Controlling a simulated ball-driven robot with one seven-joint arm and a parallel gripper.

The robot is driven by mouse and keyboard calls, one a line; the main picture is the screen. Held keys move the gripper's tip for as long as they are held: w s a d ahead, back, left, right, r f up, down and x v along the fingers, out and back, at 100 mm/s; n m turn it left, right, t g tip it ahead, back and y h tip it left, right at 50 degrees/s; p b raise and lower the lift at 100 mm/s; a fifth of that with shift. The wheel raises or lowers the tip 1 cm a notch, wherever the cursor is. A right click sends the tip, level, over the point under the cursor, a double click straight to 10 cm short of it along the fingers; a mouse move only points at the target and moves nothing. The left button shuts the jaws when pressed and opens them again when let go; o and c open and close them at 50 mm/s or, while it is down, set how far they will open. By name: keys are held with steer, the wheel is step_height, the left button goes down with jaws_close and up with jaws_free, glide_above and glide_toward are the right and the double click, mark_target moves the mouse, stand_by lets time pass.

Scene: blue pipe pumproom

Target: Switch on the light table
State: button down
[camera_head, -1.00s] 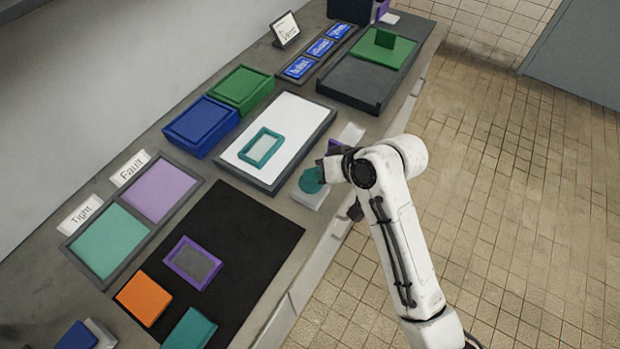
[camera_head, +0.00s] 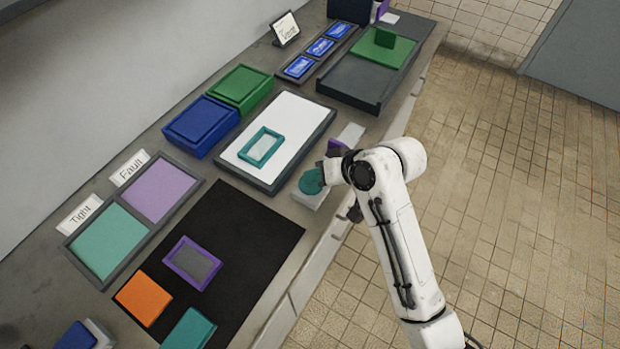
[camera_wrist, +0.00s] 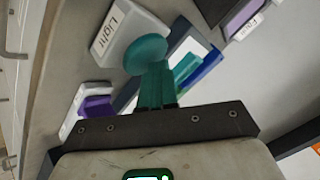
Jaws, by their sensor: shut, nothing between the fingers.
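The light table is a white panel in a dark frame (camera_head: 297,112). A teal frame with a pale middle (camera_head: 262,147) lies on it. At its near right corner stands a white switch box (camera_head: 304,197) with a round teal knob (camera_head: 311,181). In the wrist view the box (camera_wrist: 118,35) reads "Light", and the knob (camera_wrist: 145,52) is just beyond my fingertips. My gripper (camera_wrist: 154,72) is shut and empty, its fingers pointing at the knob's edge. I cannot tell whether they touch. In the head view my arm mostly hides the gripper.
A purple knob (camera_wrist: 97,106) on another white box is close by. Blue (camera_head: 201,126) and green (camera_head: 240,89) boxes stand behind the light table. A black mat (camera_head: 255,235) holds several coloured pieces. The tiled floor to the right is clear.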

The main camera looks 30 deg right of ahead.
mark_target(315, 184)
steer(key=shift+r+p, duration=0.75)
steer(key=shift+p, duration=0.25)
step_height(315, 184, up, 4)
steer(key=p, duration=0.4)
steer(key=shift+r, duration=1)
